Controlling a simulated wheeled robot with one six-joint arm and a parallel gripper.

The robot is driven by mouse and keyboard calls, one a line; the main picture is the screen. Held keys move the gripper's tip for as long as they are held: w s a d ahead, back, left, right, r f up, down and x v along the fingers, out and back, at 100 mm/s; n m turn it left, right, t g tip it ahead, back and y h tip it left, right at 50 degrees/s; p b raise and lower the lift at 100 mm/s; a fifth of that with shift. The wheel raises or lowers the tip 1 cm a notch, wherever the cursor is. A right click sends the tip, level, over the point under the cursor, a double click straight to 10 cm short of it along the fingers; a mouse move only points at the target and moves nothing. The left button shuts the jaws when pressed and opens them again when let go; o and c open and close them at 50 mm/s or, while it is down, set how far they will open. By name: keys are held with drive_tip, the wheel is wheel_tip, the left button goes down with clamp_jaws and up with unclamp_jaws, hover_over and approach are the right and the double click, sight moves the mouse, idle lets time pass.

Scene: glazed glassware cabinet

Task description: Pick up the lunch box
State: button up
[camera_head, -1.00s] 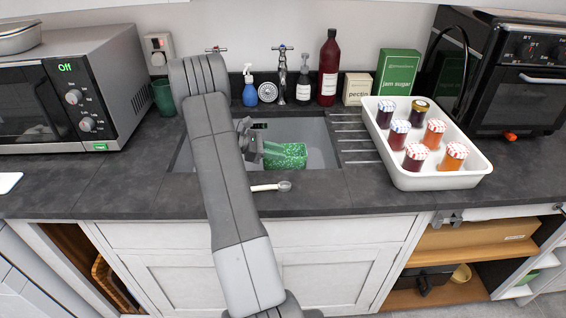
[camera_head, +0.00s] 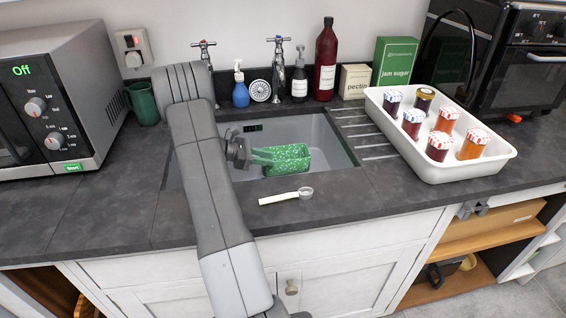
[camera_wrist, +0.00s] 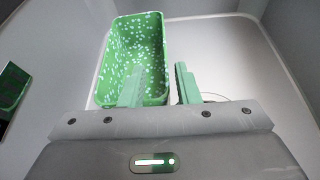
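The lunch box (camera_head: 292,160) is an open-topped green box with white speckles. It stands in the sink, and in the wrist view (camera_wrist: 122,45) I look down into it. My gripper (camera_head: 268,156) is at the box's left side in the head view. In the wrist view its green fingers (camera_wrist: 160,72) are apart. One finger overlaps the box's inside and the other is outside its right wall, with that wall between them. I cannot tell whether either finger touches the wall.
The grey sink (camera_head: 335,150) surrounds the box with walls close by. A white spoon-like tool (camera_head: 285,197) lies on the front counter (camera_head: 350,195). A white tray (camera_head: 440,170) of several jars stands right, a microwave (camera_head: 60,90) left. Taps (camera_head: 279,70) and bottles line the back.

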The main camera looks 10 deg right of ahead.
drive_tip(key=x, duration=0.4)
drive_tip(key=shift+s+d+r, duration=0.15)
drive_tip(key=shift+s+d, duration=0.1)
drive_tip(key=shift+s, duration=0.15)
drive_tip(key=shift+d, duration=0.35)
clamp_jaws()
